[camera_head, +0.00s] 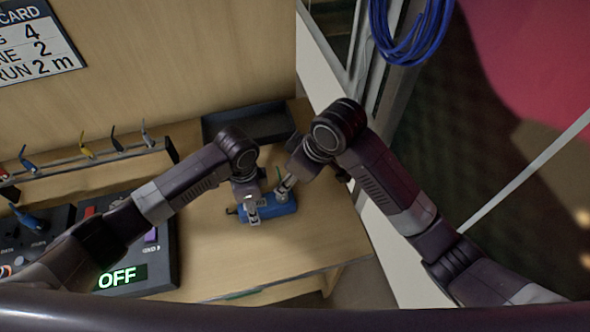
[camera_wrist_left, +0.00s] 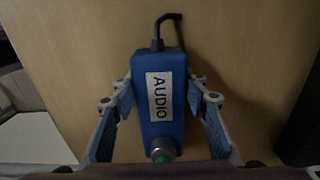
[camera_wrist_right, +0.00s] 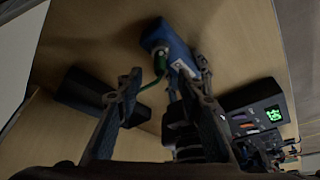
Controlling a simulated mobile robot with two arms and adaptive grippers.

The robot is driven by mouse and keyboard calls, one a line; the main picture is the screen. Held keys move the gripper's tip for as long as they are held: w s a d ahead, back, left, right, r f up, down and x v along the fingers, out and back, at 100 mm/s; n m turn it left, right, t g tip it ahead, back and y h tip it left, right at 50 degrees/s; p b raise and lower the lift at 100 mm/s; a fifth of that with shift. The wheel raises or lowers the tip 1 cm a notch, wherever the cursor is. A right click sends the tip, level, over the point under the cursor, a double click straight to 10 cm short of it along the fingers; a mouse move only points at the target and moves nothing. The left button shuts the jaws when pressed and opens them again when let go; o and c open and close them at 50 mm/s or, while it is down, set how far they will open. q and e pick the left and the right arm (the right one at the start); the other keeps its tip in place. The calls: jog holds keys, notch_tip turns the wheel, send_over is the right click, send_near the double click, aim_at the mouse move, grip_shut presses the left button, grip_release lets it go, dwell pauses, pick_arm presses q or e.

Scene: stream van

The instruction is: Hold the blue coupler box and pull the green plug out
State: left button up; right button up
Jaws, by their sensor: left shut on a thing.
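The blue coupler box (camera_head: 277,208) lies on the wooden table. In the left wrist view the box (camera_wrist_left: 160,127) has a white AUDIO label and a black cable at its far end. My left gripper (camera_head: 253,210) is shut on the box, one finger along each side (camera_wrist_left: 160,100). The green plug (camera_head: 281,197) is at the right end of the box, where a silver round connector shows. In the right wrist view the plug (camera_wrist_right: 160,63) has a green cable. My right gripper (camera_wrist_right: 163,85) is open just before it, one finger on each side.
A dark tray (camera_head: 262,122) stands behind the box. A control panel (camera_head: 158,265) reading OFF is to the left, with a rack (camera_head: 90,160) of coloured cables behind it. Blue cable coils (camera_head: 412,40) hang at upper right. The table right of the box is clear.

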jog(key=x, duration=0.5)
jog(key=shift+w+a+f, duration=0.1)
jog(key=shift+f, duration=0.2)
jog(key=shift+c, duration=0.2)
grip_shut()
